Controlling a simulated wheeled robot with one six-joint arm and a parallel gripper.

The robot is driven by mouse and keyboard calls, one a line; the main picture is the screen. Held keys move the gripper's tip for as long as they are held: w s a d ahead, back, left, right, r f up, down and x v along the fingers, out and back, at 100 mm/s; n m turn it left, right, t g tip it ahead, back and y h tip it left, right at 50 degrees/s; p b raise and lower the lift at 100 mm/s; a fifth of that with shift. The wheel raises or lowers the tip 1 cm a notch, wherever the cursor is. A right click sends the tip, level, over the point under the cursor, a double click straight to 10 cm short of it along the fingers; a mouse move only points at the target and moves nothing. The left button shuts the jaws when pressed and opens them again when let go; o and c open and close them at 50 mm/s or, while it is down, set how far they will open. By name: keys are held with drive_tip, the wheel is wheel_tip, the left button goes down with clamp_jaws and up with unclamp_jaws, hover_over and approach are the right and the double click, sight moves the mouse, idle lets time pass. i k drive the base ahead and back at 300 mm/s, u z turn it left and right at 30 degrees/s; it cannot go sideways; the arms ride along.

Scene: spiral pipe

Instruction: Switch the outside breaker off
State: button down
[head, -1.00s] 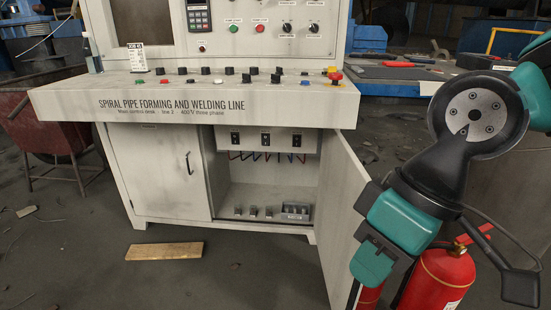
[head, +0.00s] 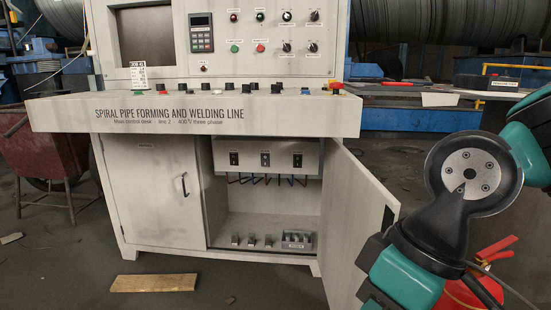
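The grey control desk (head: 190,113) has an open lower right compartment. A row of three dark breakers is on the panel inside it: left (head: 234,159), middle (head: 265,159) and right (head: 297,160). Their labels are too small to read, so I cannot tell which is the outside one or how the levers stand. Red and blue wires hang below them. The compartment door (head: 350,215) stands open to the right. My arm is at the right, in front of the door's outer edge. My gripper's fingers are below the picture edge.
The left cabinet door (head: 150,190) is shut. Several small metal parts (head: 251,240) stand on the compartment floor. A wooden board (head: 154,283) lies in front of the desk. The floor before the opening is clear.

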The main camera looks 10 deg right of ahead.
sight(297, 160)
drive_tip(key=k, duration=0.65)
drive_tip(key=u, duration=0.85)
drive_tip(key=i, duration=1.45)
drive_tip(key=z, duration=0.8)
